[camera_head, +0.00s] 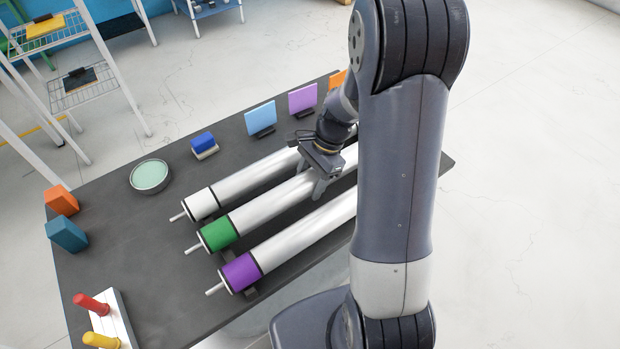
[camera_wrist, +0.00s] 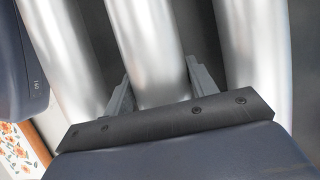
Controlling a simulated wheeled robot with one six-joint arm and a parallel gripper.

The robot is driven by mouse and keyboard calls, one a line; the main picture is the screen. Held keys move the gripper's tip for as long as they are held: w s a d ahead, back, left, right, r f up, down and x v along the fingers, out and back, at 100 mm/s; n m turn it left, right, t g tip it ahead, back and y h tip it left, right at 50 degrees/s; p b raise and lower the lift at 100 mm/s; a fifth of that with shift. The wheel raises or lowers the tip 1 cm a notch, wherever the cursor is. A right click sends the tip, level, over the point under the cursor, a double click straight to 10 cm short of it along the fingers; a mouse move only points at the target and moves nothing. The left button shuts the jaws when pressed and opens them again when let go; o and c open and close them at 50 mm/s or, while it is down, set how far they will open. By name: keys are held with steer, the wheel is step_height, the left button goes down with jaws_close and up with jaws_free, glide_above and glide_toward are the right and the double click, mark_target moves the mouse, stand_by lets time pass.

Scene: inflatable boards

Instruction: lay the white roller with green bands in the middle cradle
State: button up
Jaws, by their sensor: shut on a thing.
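The roller with a green band (camera_head: 285,207) lies between two other rollers on the dark table, its pale metallic body running up to the right. My gripper (camera_head: 322,182) is shut on this roller partway along its body. In the wrist view, my gripper's fingers (camera_wrist: 158,88) stand on either side of the middle roller (camera_wrist: 148,40). The far end of the green-banded roller is hidden behind my arm. The middle cradle is mostly hidden under the rollers, so I cannot tell whether the roller rests fully in it.
A white-banded roller (camera_head: 245,185) lies on the far side and a purple-banded roller (camera_head: 300,240) on the near side, both close to my fingers. A round green-topped dish (camera_head: 150,176), a blue block (camera_head: 203,143) and upright panels (camera_head: 261,118) stand behind. Orange (camera_head: 61,201) and teal (camera_head: 66,234) blocks stand left.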

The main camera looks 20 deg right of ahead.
steer(key=shift+f, duration=0.4)
steer(key=o, duration=1.6)
steer(key=shift+o, duration=0.2)
steer(key=v, duration=1.1)
steer(key=shift+b, duration=0.3)
steer(key=x, duration=1.1)
steer(key=shift+r+p, duration=0.45)
steer(key=shift+r, duration=0.1)
